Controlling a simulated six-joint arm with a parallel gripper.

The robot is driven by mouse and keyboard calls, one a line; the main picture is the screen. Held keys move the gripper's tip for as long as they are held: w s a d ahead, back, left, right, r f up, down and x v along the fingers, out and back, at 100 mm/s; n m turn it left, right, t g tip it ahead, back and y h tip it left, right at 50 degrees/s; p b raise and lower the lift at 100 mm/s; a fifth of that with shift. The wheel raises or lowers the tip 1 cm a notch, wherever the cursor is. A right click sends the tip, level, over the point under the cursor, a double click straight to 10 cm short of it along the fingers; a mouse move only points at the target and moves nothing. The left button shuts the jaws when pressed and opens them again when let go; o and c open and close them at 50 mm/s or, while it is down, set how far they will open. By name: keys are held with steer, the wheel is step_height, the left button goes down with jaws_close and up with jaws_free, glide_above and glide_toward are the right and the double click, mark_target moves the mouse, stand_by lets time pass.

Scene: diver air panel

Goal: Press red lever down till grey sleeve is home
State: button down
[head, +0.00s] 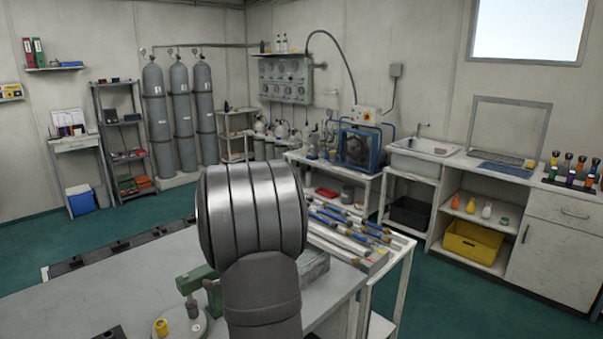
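My own arm's thick silver and dark grey links fill the middle foreground, and my gripper is not in view. A green bench device (197,279) stands on the grey bench, partly hidden behind my arm. A short brownish-grey cylinder (192,308) shows under its green head, above a pale round plate (190,329). I cannot tell whether this cylinder is the grey sleeve. A small yellow piece (162,328) is at the plate's left side. I see no red lever; my arm covers part of the device.
The grey bench top (110,290) is bare left of the device. Dark flat pieces (110,333) lie at its near edge. A grey ribbed block (314,266) sits right of my arm. A white rack (372,262) with blue-and-silver tubes stands beyond. Gas cylinders (183,118) stand far back.

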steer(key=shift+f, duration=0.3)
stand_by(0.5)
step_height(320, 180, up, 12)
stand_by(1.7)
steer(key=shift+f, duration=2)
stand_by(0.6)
